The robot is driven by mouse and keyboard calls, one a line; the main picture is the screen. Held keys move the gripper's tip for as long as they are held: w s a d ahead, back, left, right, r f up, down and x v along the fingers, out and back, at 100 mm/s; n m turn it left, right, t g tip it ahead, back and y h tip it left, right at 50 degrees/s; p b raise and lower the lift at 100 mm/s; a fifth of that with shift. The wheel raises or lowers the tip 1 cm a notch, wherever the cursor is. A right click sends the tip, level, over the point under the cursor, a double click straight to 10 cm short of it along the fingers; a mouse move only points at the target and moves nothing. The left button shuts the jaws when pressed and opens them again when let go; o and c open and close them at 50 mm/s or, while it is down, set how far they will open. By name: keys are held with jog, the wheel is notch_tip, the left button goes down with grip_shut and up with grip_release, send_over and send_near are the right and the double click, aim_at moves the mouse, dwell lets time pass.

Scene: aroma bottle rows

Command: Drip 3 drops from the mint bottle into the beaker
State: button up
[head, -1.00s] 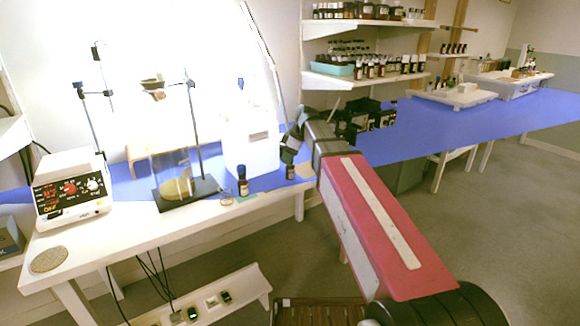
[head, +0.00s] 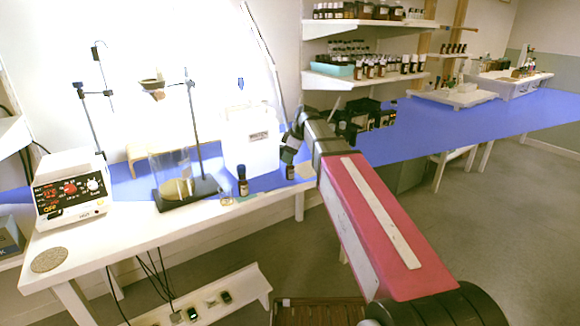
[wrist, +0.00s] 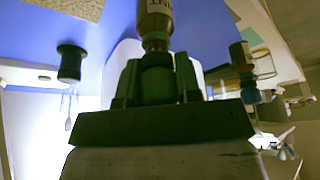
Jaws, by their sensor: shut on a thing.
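My gripper (wrist: 159,80) is shut on the green cap of the mint bottle (wrist: 156,22), a brown bottle whose partly visible label looks upside down in the wrist view. In the head view my gripper (head: 291,152) is over the right end of the bench, and the bottle (head: 290,172) shows just below it. I cannot tell whether its base touches the bench. The small glass beaker (head: 226,198) stands to the left near the bench's front edge. It also shows in the wrist view (wrist: 266,66), partly behind another bottle.
A blue-capped brown bottle (head: 243,187) stands between the beaker and my gripper. A large white container (head: 250,150) is behind it. A stand with a glass vessel (head: 170,175) and a white instrument (head: 72,190) are further left. Shelves of bottles (head: 365,80) hang behind my arm.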

jog(key=shift+r, duration=4.25)
jog(key=shift+f, duration=0.1)
